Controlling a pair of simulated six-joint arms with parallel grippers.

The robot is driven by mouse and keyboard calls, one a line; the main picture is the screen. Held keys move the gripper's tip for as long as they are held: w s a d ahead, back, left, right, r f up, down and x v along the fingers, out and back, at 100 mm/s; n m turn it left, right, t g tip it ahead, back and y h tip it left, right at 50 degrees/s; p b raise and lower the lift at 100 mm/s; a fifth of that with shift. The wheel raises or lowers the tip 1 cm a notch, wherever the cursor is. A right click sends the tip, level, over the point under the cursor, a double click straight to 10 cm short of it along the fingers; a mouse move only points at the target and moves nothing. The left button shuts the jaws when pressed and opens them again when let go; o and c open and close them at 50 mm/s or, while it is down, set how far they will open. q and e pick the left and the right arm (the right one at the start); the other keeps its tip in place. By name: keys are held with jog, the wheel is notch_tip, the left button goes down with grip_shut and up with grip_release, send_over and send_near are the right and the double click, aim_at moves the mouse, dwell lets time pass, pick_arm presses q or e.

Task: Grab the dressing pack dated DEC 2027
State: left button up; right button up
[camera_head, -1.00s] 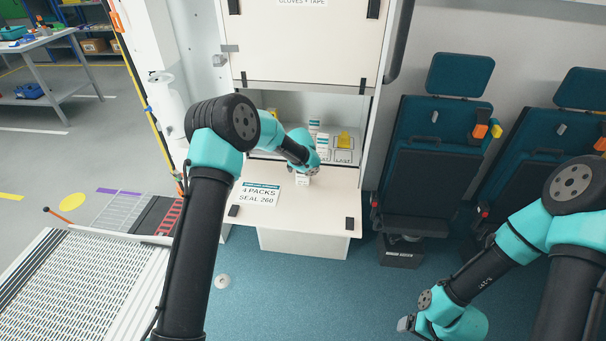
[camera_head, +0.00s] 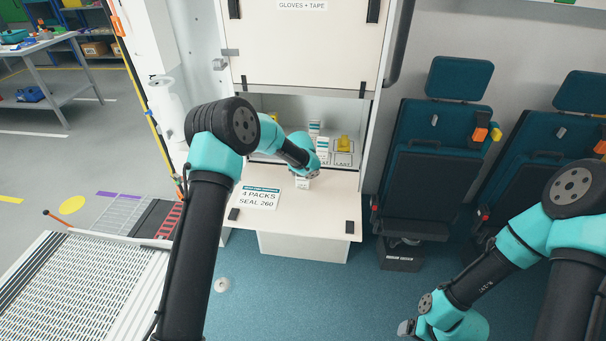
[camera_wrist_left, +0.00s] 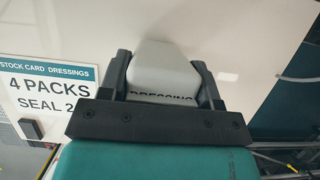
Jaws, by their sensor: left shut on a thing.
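My left gripper (camera_wrist_left: 163,85) is shut on a white pack (camera_wrist_left: 163,72) that bears the print "DRESSING" in the left wrist view. The pack sits between the two dark fingers, and its date cannot be read. In the head view the held pack (camera_head: 302,184) shows just below my left wrist, over the fold-down shelf (camera_head: 325,205); whether it touches the shelf is unclear. More white and teal packs (camera_head: 322,144) stand in the open cabinet behind, partly hidden by my left arm. My right gripper (camera_head: 406,327) is at the lower right, away from the packs, its fingers too small to judge.
A stock card (camera_head: 260,197) reading "4 PACKS SEAL 260" lies on the left of the shelf. A yellow item (camera_head: 344,142) stands in the cabinet beside the packs. Teal seats (camera_head: 433,150) are on the right. The shelf's front right is clear.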

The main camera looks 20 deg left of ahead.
pick_arm(q)
jog(key=shift+r, duration=1.5)
jog(key=shift+s+r, duration=0.15)
jog(key=shift+r, duration=0.05)
jog(key=s+d, duration=0.2)
jog(key=s, duration=0.5)
jog(key=s+d+r, duration=0.1)
jog(key=s+d, duration=0.1)
jog(key=s, duration=0.6)
jog(key=shift+d+r, duration=0.2)
jog(key=shift+d, duration=0.05)
